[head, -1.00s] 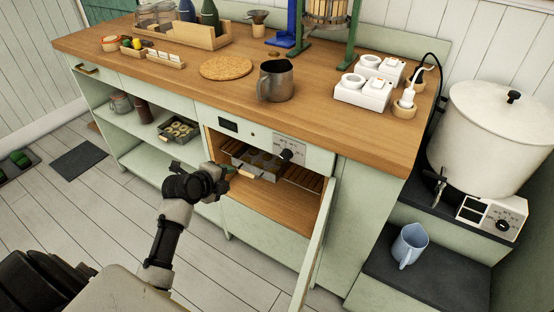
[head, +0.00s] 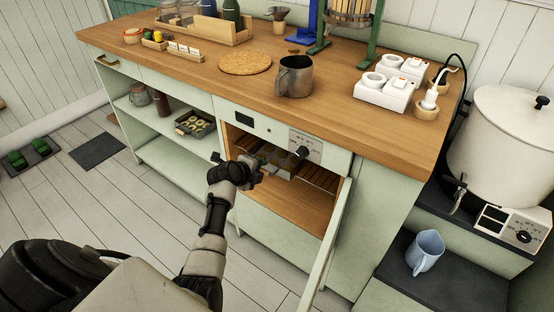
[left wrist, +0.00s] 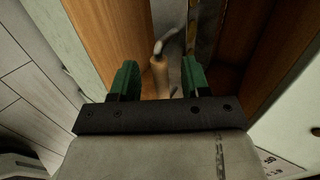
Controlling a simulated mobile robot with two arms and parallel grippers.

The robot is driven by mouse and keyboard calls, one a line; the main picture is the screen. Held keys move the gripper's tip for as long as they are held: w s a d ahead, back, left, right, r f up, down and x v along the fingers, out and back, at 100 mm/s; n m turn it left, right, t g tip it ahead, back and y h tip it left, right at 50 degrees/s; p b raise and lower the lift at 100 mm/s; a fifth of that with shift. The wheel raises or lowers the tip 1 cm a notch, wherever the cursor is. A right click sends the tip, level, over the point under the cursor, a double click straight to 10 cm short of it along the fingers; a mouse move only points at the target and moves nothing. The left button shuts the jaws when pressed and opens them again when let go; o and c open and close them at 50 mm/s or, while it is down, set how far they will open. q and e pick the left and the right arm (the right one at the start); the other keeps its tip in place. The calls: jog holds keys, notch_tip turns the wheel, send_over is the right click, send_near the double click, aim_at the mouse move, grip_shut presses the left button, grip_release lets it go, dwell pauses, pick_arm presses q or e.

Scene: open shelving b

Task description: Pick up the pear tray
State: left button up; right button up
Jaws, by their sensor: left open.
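A metal tray (head: 278,156) with pale pieces in it sits inside the open cabinet compartment; my gripper partly hides it, and I cannot make out the pieces clearly. Its wooden handle (left wrist: 159,76) shows in the left wrist view, on a bent metal bracket. My left gripper (head: 256,166) is at the compartment's opening, in front of the tray. In the left wrist view its green fingertips (left wrist: 159,86) stand apart, one on each side of the handle, with gaps visible. A second dark tray (head: 195,124) with ring-shaped slices lies on the open shelf to the left. My right gripper is not in view.
The open compartment door (head: 328,245) stands out to the right of my left gripper. The wooden worktop (head: 210,85) overhangs above.

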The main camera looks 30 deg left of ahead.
pick_arm(q)
jog(key=shift+c, duration=0.3)
grip_shut()
jog(key=shift+r, duration=0.1)
